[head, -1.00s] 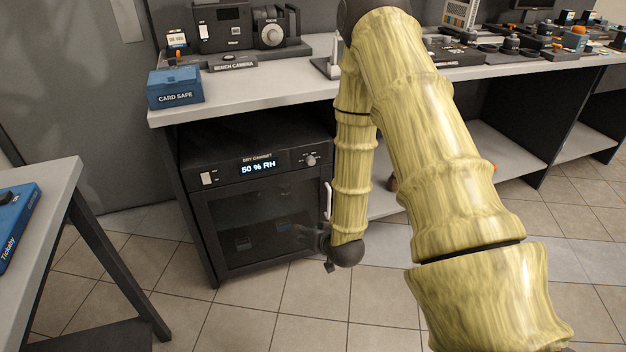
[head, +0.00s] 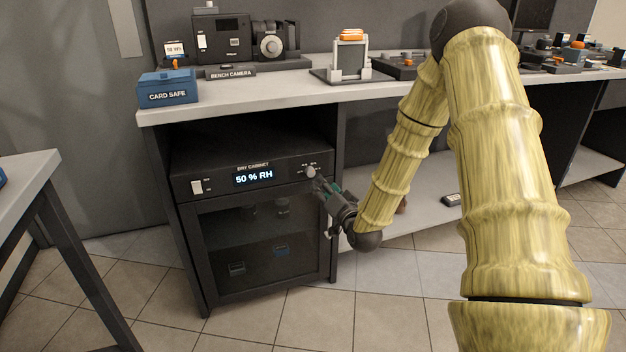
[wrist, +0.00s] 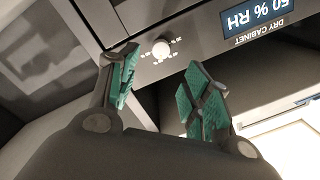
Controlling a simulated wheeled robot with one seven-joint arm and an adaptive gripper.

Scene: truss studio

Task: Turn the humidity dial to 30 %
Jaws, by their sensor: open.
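The dry cabinet (head: 190,225) stands under the bench, and its lit display (head: 254,177) reads 50 % RH. The humidity dial (head: 310,171) is a small pale round knob at the right of the panel. In the wrist view the dial (wrist: 161,49) sits just beyond the fingertips, between them from this angle, with small marks around it. My gripper (head: 318,186) is open and empty, just below and in front of the dial. In the wrist view its green-padded fingers (wrist: 160,84) are spread apart. I cannot read the dial's marks or its pointer.
The bench top (head: 290,85) overhangs the cabinet, carrying a blue card safe (head: 168,89) and a camera (head: 271,45). Floor in front is clear.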

